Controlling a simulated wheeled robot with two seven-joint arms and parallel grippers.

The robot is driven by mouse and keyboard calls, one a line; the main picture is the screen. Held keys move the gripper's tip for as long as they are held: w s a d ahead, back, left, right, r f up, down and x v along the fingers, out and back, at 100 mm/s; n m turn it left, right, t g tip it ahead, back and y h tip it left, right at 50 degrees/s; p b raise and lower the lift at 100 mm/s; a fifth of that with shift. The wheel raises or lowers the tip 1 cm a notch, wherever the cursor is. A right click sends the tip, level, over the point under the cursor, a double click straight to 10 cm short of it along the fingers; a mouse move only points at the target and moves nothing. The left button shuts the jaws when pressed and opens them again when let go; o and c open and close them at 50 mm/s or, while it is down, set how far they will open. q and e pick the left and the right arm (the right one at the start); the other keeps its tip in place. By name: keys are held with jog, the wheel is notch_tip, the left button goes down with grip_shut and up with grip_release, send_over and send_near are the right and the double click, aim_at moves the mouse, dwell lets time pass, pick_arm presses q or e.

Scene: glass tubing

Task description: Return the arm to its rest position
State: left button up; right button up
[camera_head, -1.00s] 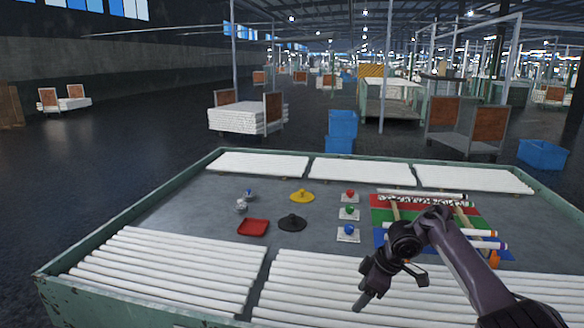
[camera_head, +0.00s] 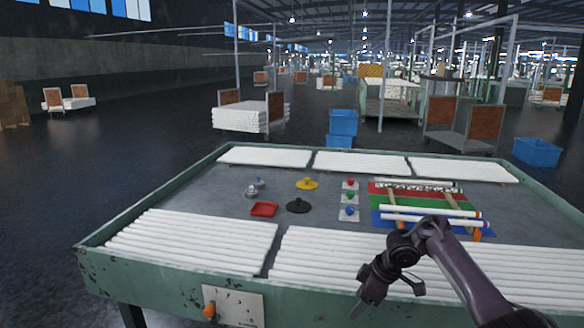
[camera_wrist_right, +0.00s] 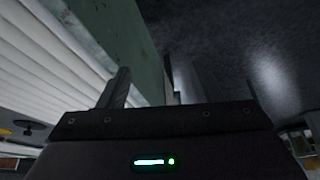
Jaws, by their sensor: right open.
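My right arm comes in from the lower right in the head view. Its gripper (camera_head: 386,294) is open and empty, hanging low in front of the table's near edge, with the fingers pointing down and left. In the right wrist view the gripper's dark body fills the bottom, one finger shows, and nothing is held. The table's green side and white tubes appear beyond it, with dark floor at the right. My left gripper is not in view.
The green-framed table (camera_head: 150,268) holds white tubes along its front and back. A red tray (camera_head: 264,209), a black knob-topped disc (camera_head: 298,206), a yellow one (camera_head: 307,184) and a coloured mat (camera_head: 380,217) with tubes lie between. Dark floor (camera_head: 60,185) is clear at left.

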jog(key=s+a+f+m+y, duration=0.1)
jog(key=s+a+f+m, duration=0.15)
jog(key=f, duration=0.85)
jog(key=s+a+f+m, duration=0.1)
jog(key=s+f, duration=0.3)
jog(key=f, duration=0.7)
jog(key=s+f+m, duration=0.3)
jog(key=s+f, duration=0.9)
jog(key=f, duration=0.3)
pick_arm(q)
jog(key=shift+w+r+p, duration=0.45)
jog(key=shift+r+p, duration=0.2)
pick_arm(e)
jog(key=s+d+f+m+h, duration=0.1)
jog(key=s+d+f, duration=0.2)
jog(key=s, duration=0.9)
jog(key=s+d+f+m+h, duration=0.2)
jog(key=s+f, duration=0.4)
jog(key=s, duration=0.7)
jog(key=s+d+f+m+h, duration=0.1)
jog(key=s+d+f, duration=0.3)
jog(key=s, duration=0.9)
jog(key=shift+d+f+g+h, duration=0.3)
jog(key=shift+f+h, duration=0.3)
jog(key=shift+f, duration=0.25)
